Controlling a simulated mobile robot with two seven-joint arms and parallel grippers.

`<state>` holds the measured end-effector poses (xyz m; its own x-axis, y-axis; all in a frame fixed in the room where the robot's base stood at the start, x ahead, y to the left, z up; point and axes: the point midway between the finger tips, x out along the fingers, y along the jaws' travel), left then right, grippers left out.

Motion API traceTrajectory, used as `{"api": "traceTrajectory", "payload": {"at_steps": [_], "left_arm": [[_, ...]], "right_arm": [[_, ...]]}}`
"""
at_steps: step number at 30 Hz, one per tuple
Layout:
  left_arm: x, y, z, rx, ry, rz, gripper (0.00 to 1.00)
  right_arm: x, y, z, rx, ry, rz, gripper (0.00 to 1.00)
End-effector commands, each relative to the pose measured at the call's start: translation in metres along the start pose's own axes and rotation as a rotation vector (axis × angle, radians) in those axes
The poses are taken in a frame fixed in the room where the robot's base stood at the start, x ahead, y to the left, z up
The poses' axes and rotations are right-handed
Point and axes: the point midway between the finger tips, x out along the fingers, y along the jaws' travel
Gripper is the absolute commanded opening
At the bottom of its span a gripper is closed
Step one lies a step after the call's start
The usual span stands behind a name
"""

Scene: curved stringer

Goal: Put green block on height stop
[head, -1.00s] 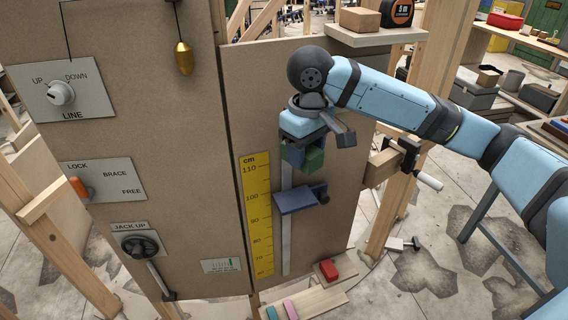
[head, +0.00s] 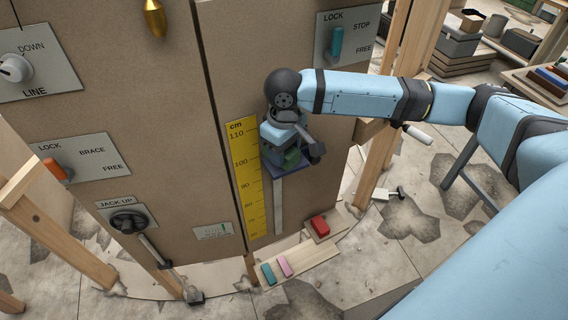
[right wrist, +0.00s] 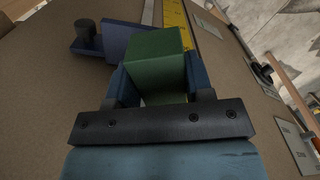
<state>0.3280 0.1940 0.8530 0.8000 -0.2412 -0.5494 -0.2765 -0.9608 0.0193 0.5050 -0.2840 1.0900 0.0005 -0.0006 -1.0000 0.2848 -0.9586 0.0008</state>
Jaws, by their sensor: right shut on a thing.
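The green block (head: 292,156) is between the fingers of my right gripper (head: 288,157), which is shut on it. The height stop (head: 288,172), a blue-purple ledge on a pale vertical rail beside the yellow cm scale, is directly below the block in the head view. In the right wrist view the green block (right wrist: 156,62) fills the space between the blue fingers, and the height stop (right wrist: 116,42) with its dark knob is close to it on the left. I cannot tell whether block and stop touch. My left gripper is not in view.
The yellow scale (head: 246,180) stands left of the rail. A LOCK/STOP/FREE lever plate (head: 346,42) is at upper right. Below, red (head: 320,226), teal (head: 268,273) and pink (head: 285,266) blocks lie on wooden boards. A clamp handle (head: 418,134) juts out at right.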

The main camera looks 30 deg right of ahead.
Motion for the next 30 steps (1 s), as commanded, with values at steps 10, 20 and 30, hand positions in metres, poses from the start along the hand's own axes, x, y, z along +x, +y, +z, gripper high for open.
{"api": "traceTrajectory", "payload": {"at_steps": [10, 20, 30], "left_arm": [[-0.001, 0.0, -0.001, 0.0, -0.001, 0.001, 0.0], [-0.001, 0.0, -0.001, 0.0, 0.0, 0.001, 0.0], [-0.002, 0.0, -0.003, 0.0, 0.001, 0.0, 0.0]], "right_arm": [[0.034, 0.0, 0.0, 0.0, -0.002, 0.0, 0.23], [0.054, 0.0, -0.001, 0.0, 0.002, 0.0, 0.23], [0.056, 0.0, 0.0, 0.0, 0.001, 0.0, 0.73]]}}
